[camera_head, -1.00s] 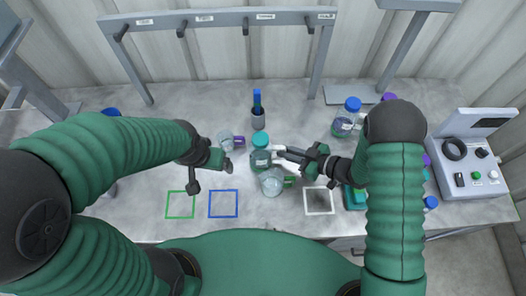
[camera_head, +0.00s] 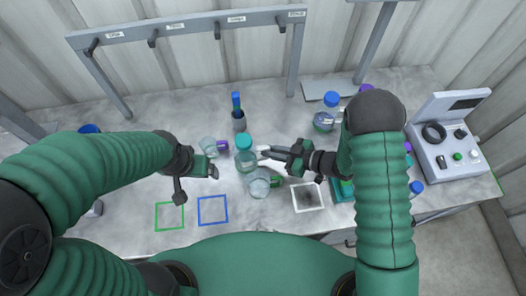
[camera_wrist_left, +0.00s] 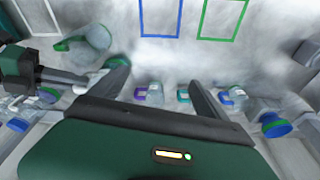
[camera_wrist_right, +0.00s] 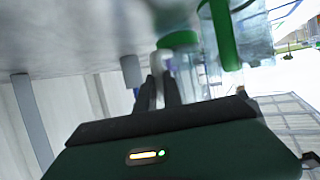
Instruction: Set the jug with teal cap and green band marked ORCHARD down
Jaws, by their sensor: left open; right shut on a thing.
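The jug with the teal cap (camera_head: 244,140) is a clear, upright jug at the middle of the bench. My right gripper (camera_head: 262,154) reaches it from the right and is shut on it. I cannot read its band or tell whether its base touches the bench. The right wrist view shows the closed fingers (camera_wrist_right: 160,92) close to a green-teal cap (camera_wrist_right: 178,40). My left gripper (camera_head: 197,183) is open and empty, left of the jug. Its spread fingers also show in the left wrist view (camera_wrist_left: 160,85).
A clear mug with a green handle (camera_head: 258,184) stands just in front of the jug. A blue-capped jug (camera_head: 326,118) is back right.

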